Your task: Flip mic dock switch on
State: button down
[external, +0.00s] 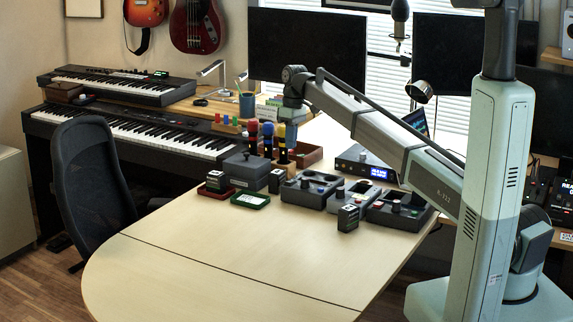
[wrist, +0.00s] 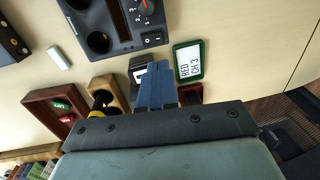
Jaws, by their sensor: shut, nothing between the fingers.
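My gripper (wrist: 155,88) is shut, with its blue fingers together and nothing between them, in the wrist view. I cannot tell which way the rocker is tipped. In the external view the dock (external: 312,190) seems to be the leftmost of three on the table. The fingers are not clear there, below my wrist near the coloured microphones (external: 267,138).
A green-framed card reading RED CH 3 (wrist: 190,60) lies right of the fingers. A small black block (wrist: 138,66) is close beside them. Wooden holders (wrist: 50,108) stand left. Two more docks (external: 354,194) stand right of the first. The table's front (external: 230,270) is clear.

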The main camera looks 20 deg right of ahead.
aim_at(289, 182)
jog(key=f, duration=0.7)
jog(key=s+a+f, duration=0.1)
jog(key=f, duration=0.2)
jog(key=shift+f, duration=0.3)
jog(key=shift+f, duration=0.1)
jog(key=shift+s+f, duration=0.1)
jog(key=shift+f, duration=0.05)
jog(key=shift+w+d, duration=0.1)
jog(key=shift+w, duration=0.1)
jog(key=shift+w+d+r, duration=0.2)
jog(key=shift+w+d, duration=0.25)
jog(key=shift+r, duration=0.15)
